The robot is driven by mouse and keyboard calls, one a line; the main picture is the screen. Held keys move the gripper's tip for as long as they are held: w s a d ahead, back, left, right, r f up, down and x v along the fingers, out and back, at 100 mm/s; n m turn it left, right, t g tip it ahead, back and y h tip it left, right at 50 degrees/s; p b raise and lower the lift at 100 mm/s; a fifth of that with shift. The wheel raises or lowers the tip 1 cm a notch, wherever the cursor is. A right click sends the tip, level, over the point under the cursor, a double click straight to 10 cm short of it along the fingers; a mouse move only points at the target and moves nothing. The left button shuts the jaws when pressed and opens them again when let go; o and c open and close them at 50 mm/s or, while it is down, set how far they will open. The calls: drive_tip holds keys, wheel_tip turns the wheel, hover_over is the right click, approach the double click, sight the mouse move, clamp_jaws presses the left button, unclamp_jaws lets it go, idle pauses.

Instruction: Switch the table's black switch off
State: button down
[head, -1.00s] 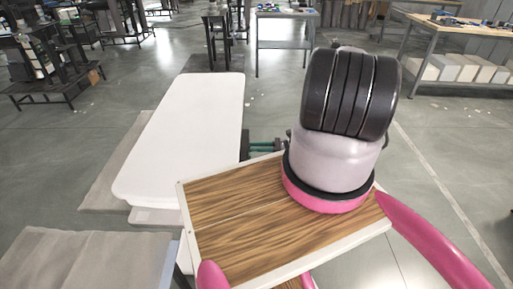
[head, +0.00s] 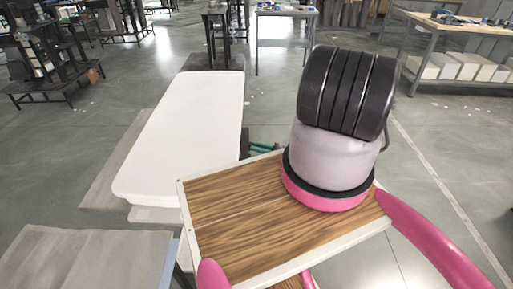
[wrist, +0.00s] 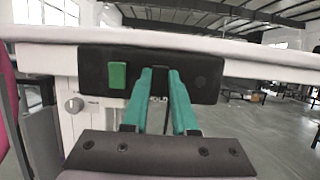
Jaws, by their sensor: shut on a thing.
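The white table (head: 190,130) stands ahead, left of my arm in the head view. Its edge (wrist: 240,47) runs across the top of the wrist view. Under the edge sits a black control panel (wrist: 95,62) with a green button (wrist: 118,75) on its left and a dark round part (wrist: 200,81) on its right. My gripper (wrist: 160,76) has its teal fingertips at the panel's middle, shut on a dark part between them, apparently the black switch (wrist: 159,84). The fingers partly hide it, and its position cannot be read. In the head view the gripper (head: 263,148) shows beside the table's right side.
A grey-topped table (head: 85,258) stands at the near left. A workbench (head: 285,14) and a shelf bench (head: 455,40) stand far back. Open floor lies to the right.

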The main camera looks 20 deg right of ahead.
drive_tip(key=c, duration=0.7)
unclamp_jaws()
drive_tip(key=v, duration=1.1)
